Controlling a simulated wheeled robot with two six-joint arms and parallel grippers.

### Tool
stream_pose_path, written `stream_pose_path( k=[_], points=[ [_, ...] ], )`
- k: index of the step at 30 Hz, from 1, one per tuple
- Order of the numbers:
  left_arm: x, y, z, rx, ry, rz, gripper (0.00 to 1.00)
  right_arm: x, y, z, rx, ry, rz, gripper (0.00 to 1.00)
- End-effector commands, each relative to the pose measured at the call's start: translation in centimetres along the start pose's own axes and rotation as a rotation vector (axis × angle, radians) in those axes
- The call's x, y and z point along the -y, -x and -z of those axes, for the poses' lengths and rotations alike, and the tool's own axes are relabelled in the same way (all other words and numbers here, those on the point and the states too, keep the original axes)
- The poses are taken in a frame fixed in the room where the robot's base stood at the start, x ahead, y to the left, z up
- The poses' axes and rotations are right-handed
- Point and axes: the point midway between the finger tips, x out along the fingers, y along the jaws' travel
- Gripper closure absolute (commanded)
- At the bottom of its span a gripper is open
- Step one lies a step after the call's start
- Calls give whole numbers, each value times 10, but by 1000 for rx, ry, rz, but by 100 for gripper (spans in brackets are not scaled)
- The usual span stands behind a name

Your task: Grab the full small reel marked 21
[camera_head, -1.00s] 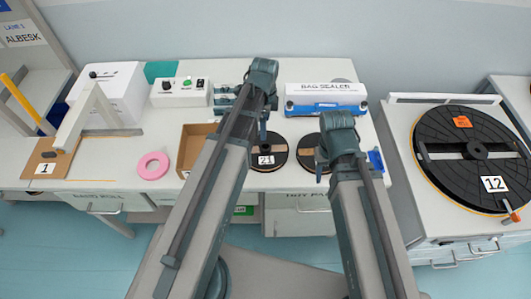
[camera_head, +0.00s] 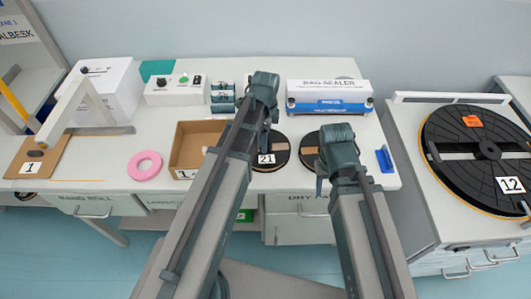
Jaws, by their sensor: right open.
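The small reel marked 21 (camera_head: 282,152) lies flat on the bench near its front edge, dark with a white 21 label at its front. My left arm crosses part of it, and the left gripper (camera_head: 268,138) hangs over its back part; its fingers are too small and hidden to judge. A second small dark reel (camera_head: 307,151) lies just to the right, partly hidden by my right arm. My right gripper (camera_head: 320,178) is open at that second reel's front right side, pointing down. I cannot tell whether it touches the reel.
An open cardboard box (camera_head: 187,160) stands left of reel 21, with a pink ring (camera_head: 145,166) beyond. The bag sealer (camera_head: 327,98) stands behind the reels. A blue item (camera_head: 385,159) lies to the right. The big reel marked 12 (camera_head: 470,175) sits on the right station.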

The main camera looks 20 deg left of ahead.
Motion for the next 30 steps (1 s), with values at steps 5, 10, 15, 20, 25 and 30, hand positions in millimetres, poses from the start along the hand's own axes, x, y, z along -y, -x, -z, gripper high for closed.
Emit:
stream_pose_path(
  k=[5,10,15,20,25,30],
  points=[
    [0,-27,0,0,0,0,6,3,-27,2,0,0,0,50],
    [0,-28,0,0,0,0,6,3,-28,2,0,0,0,50],
    [0,-27,0,0,0,0,12,3,-27,2,0,0,0,50],
    [0,-27,0,0,0,0,40,3,-27,2,0,0,0,50],
    [0,-27,0,0,0,0,71,3,-27,2,0,0,0,50],
    [0,-27,0,0,0,0,100,3,-27,2,0,0,0,50]
  ],
)
